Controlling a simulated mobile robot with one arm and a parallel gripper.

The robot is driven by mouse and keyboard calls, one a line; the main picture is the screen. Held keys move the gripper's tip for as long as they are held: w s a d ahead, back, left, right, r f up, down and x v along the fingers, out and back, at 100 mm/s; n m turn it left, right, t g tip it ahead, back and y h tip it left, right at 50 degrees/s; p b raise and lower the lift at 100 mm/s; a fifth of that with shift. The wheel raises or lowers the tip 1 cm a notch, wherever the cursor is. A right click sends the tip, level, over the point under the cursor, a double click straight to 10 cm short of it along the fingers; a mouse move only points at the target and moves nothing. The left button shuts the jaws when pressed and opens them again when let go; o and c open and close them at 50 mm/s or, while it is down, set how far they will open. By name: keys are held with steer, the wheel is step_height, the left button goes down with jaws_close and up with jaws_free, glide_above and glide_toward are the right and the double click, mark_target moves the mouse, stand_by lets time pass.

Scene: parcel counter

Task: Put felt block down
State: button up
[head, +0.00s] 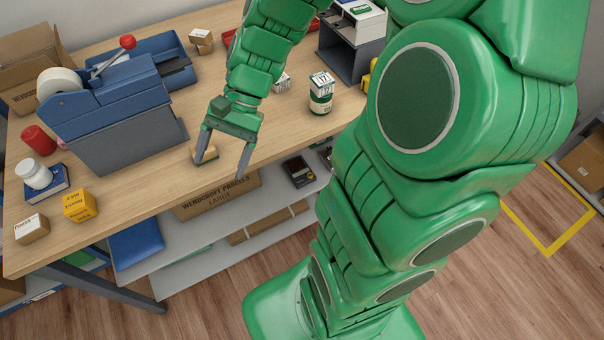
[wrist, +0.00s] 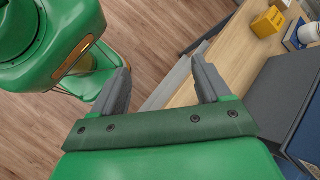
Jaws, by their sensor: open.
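A small tan block (head: 210,155), which looks like the felt block, lies on the wooden counter (head: 150,195) near its front edge. My gripper (head: 219,168) is open, with its fingers spread and nothing between them. In the head view its left finger overlaps the block and partly hides it; I cannot tell whether they touch. The right finger shows over the counter's front edge. In the wrist view my open gripper (wrist: 160,64) shows the counter edge and floor between and beyond its fingers, and I do not see the block there.
A blue and grey tape dispenser (head: 115,110) stands left of my gripper. A yellow box (head: 79,205), a white box (head: 31,228), a red cylinder (head: 39,140) and a white bottle on a blue book (head: 45,190) are farther left. A green-white can (head: 321,95) stands right. Shelves lie below.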

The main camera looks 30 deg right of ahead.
steer(key=s+d+r+n+t+h, duration=0.1)
steer(key=s+d+r+n+h, duration=0.2)
steer(key=s, duration=0.4)
steer(key=s+d+r+n+h, duration=0.3)
steer(key=s+d+n+h, duration=0.1)
steer(key=s+d, duration=0.2)
steer(key=shift+s+d+t+h, duration=0.2)
steer(key=shift+s+t+h, duration=0.15)
steer(key=shift+s, duration=0.5)
stand_by(0.4)
